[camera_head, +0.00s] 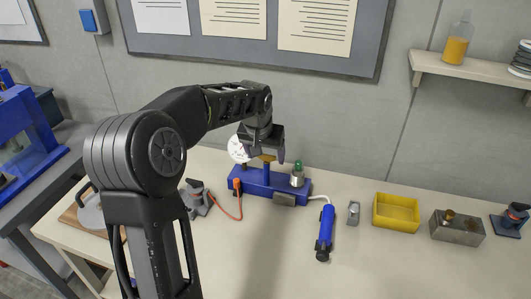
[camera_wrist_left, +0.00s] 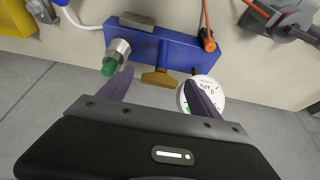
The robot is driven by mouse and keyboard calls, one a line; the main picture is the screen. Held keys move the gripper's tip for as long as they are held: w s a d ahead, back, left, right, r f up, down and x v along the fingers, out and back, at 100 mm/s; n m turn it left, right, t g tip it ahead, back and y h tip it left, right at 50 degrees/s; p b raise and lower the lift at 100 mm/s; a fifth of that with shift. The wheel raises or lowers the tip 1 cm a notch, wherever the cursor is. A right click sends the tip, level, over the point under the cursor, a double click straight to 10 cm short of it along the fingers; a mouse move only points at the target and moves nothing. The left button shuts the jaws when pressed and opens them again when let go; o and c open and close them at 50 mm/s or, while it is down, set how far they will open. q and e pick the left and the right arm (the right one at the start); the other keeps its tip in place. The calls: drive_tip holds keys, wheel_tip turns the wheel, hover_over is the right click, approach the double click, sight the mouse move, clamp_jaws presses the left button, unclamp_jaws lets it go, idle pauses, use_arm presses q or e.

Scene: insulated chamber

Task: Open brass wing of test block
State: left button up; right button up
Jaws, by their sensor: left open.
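The blue test block (camera_head: 262,184) stands on the bench and also shows in the left wrist view (camera_wrist_left: 172,48). Its brass wing (camera_wrist_left: 160,79) is a short T-shaped handle standing out from the block; in the head view it (camera_head: 268,158) shows just under my gripper. A green-capped metal fitting (camera_head: 297,176) and a white round gauge (camera_wrist_left: 204,95) flank the wing. My left gripper (camera_head: 264,150) is open over the block. In the left wrist view its fingers (camera_wrist_left: 158,82) lie on either side of the wing, with visible gaps. My right gripper is not in view.
A blue cylinder (camera_head: 326,228) on a white hose lies right of the block, and an orange cable (camera_head: 238,205) runs at its left. A yellow bin (camera_head: 396,212) and a metal box (camera_head: 457,228) stand further right. The front of the bench is clear.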

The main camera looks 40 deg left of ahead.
use_arm(q)
drive_tip(key=c, duration=1.4)
